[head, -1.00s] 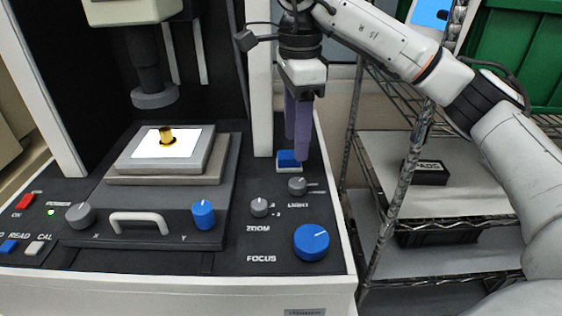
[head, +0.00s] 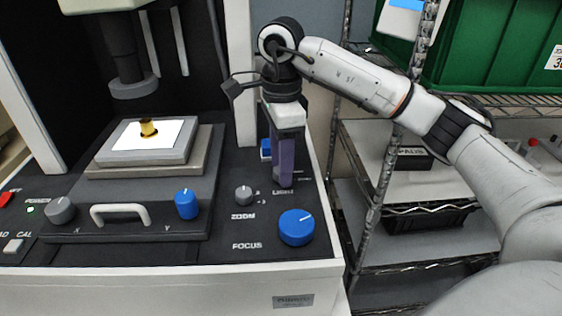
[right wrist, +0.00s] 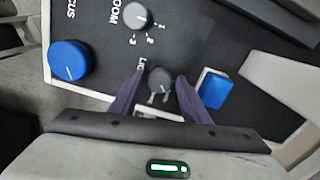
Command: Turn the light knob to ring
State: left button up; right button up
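The light knob (right wrist: 159,80) is a small grey knob beside the LIGHT label on the black panel. In the right wrist view it sits between the two purple fingers of my right gripper (right wrist: 154,92), with dark gaps on both sides. My left gripper is not in view.
The grey zoom knob (head: 243,195) and large blue focus knob (head: 296,227) are to the left and front. A blue block-shaped button (right wrist: 214,88) is close beside one finger. The stage (head: 150,140) with a brass part stands left. A wire shelf (head: 440,208) stands right.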

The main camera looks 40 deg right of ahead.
jog(key=c, duration=0.7)
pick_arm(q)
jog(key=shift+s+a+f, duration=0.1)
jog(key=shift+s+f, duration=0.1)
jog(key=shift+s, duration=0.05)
pick_arm(e)
jog(key=shift+c, duration=0.5)
jog(key=shift+m+p, duration=0.3)
jog(key=shift+m, duration=0.8)
jog(key=shift+m+p, duration=0.3)
jog(key=shift+m, duration=0.9)
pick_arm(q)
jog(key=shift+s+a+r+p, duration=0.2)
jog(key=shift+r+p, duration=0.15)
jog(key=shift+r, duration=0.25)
pick_arm(e)
jog(key=shift+w+d+m, duration=0.1)
jog(key=shift+m, duration=2.1)
